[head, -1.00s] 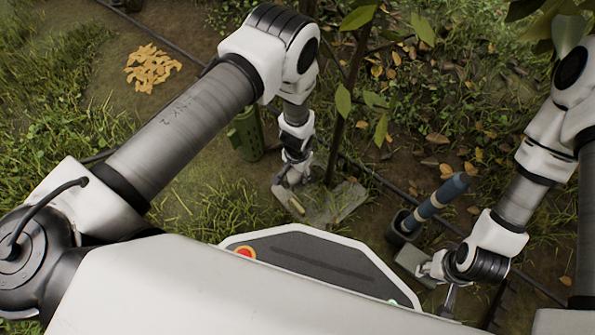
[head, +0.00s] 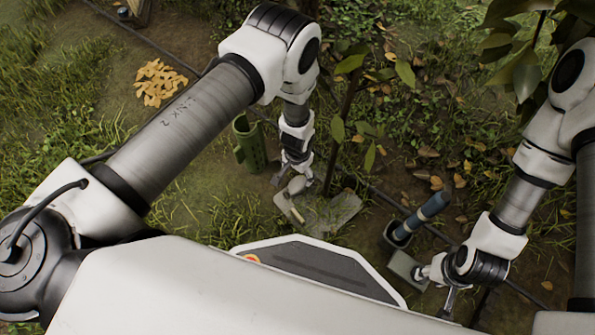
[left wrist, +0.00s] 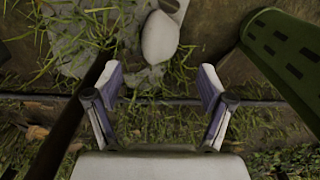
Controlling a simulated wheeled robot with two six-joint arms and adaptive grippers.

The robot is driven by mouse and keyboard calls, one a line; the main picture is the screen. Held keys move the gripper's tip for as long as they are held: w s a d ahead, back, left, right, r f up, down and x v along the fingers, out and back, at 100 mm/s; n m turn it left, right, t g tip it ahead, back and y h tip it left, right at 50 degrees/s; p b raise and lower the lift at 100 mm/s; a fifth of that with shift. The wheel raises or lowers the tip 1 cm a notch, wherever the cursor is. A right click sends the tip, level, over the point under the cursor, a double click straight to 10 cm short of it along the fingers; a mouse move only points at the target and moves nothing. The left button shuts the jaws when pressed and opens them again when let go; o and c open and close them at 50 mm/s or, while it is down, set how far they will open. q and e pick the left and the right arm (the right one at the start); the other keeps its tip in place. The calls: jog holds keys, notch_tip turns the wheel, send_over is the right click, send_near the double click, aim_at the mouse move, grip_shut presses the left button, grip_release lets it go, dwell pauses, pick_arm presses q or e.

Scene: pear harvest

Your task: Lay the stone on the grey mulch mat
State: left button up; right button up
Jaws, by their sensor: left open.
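The pale egg-shaped stone (head: 297,185) lies at the edge of the grey mulch mat (head: 343,208) and overlaps it in view. In the left wrist view the stone (left wrist: 160,37) is beyond the fingertips, with the mat (left wrist: 70,35) partly covered by grass. Its exact contact with the mat is hard to tell. A small light piece (head: 294,209) lies on the mat beside it. My left gripper (head: 296,172) is above the stone, open and empty, with a gap between fingers and stone. My right gripper (head: 440,284) is open, low at the right.
A green slotted holder (head: 249,143) stands left of the left gripper. A blue-handled tool (head: 426,212) stands in a dark pot, with a grey block (head: 405,267) by the right gripper. A thin trunk (head: 340,135) rises close behind the mat. Orange leaves (head: 159,82) are piled upper left.

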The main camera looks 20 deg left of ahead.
pick_arm(q)
notch_tip(320, 180, up, 4)
jog(key=shift+f+p, duration=0.2)
jog(key=shift+p, duration=0.7)
pick_arm(e)
notch_tip(320, 180, up, 3)
jog(key=shift+r, duration=0.2)
pick_arm(q)
jog(key=s+a+r+n, duration=0.2)
jog(key=s+a+r, duration=0.3)
jog(key=s, duration=0.5)
jog(key=s+a+r+n, duration=0.2)
jog(key=s+a+r, duration=0.4)
jog(key=s, duration=0.4)
jog(key=shift+s+a, duration=0.3)
jog(key=shift+s, duration=0.1)
jog(key=shift+s+r, duration=0.1)
